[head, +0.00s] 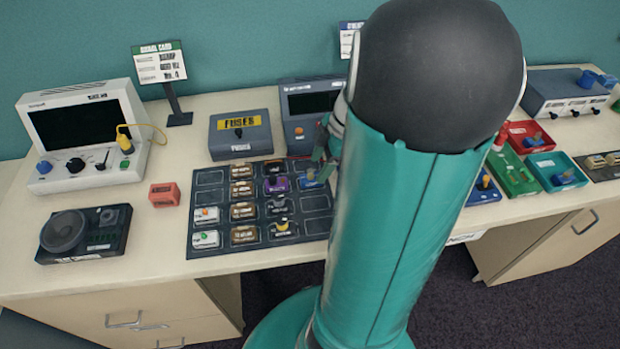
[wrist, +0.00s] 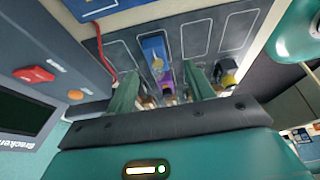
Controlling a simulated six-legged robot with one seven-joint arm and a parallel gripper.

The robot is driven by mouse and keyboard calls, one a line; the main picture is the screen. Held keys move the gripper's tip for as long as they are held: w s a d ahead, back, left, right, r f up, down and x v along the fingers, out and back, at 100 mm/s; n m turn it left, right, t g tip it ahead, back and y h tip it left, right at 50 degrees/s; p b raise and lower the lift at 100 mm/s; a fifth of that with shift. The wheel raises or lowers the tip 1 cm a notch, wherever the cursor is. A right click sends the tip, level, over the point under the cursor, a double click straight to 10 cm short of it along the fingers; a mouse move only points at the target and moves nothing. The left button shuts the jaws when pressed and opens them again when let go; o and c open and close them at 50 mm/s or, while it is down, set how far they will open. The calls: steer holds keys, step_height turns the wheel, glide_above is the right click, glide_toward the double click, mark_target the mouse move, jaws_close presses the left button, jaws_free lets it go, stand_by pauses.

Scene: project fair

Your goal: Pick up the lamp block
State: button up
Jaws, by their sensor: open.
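A blue block (wrist: 154,48) with a small pale, bulb-like piece on top lies in a slot of the dark tray; I cannot read a label to confirm that it is the lamp block. The blue block also shows in the head view (head: 312,180), beside my arm. My gripper (wrist: 162,82) is open and empty, its two green fingers pointing at the tray with the blue block and a purple block (wrist: 168,89) seen between them. In the head view my gripper (head: 325,148) is mostly hidden behind my arm, just above the tray's upper right part.
The dark slotted tray (head: 262,256) holds several brown, white, purple and yellow-topped blocks. A grey fuse box (head: 232,148) and a grey screen unit (head: 310,88) stand behind it. A red block (head: 164,194) is at left. A red cable (wrist: 105,50) runs near my fingers.

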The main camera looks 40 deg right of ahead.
mark_target(314, 173)
steer(key=x, duration=0.4)
steer(key=shift+w+d+f, duration=0.1)
steer(key=shift+d+f, duration=0.05)
steer(key=shift+f, duration=0.2)
steer(key=c, duration=1.1)
steer(key=shift+r, duration=0.2)
